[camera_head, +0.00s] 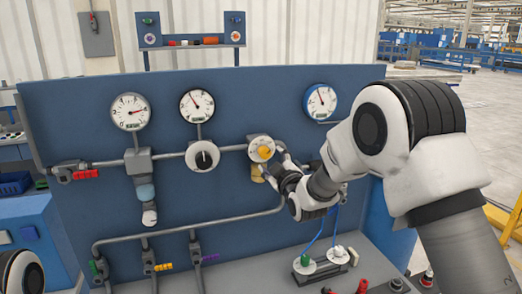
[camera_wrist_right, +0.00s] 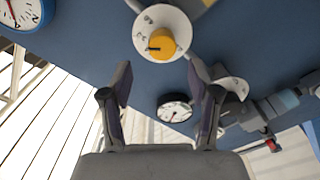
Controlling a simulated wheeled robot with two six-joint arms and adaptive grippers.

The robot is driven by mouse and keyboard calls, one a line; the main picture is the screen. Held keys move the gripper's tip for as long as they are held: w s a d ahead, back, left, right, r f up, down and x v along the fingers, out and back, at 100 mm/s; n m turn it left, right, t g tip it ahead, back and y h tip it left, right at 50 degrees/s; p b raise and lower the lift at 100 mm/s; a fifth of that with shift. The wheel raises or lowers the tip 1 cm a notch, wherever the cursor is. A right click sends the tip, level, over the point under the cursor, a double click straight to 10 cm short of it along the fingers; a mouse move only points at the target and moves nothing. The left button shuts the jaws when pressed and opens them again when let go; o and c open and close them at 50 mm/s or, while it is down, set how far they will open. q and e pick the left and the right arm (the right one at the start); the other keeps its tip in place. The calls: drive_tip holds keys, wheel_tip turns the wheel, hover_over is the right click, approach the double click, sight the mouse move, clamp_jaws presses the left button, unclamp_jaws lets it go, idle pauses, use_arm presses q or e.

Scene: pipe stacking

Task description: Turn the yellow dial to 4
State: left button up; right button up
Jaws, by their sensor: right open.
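The yellow dial (camera_head: 264,152) is a yellow knob on a round white plate mounted on the upright blue panel, right of the panel's middle. In the right wrist view the yellow dial (camera_wrist_right: 163,42) shows a dark pointer mark toward the left of its white plate. The numbers on the plate are too small to read surely. My right gripper (camera_head: 274,165) is just below and right of the dial in the head view. In the wrist view my right gripper (camera_wrist_right: 158,78) has its fingers spread, with nothing between them and the dial beyond the tips. My left gripper is out of view.
A black-knobbed white dial (camera_head: 203,156) sits left of the yellow one. Gauges (camera_head: 131,111) line the panel above grey pipes (camera_head: 107,163). A bench with blue cables and a green plug (camera_head: 304,260) stands below my right arm.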

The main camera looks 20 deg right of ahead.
sight(266, 154)
drive_tip(key=w+p, duration=0.1)
drive_tip(key=w, duration=0.2)
drive_tip(key=w+p, duration=0.2)
drive_tip(key=w, duration=0.2)
drive_tip(key=shift+a+f, duration=0.1)
drive_tip(key=shift+f, duration=0.1)
drive_tip(key=shift+s, duration=0.1)
drive_tip(key=c, duration=1.2)
drive_tip(key=shift+o, duration=0.2)
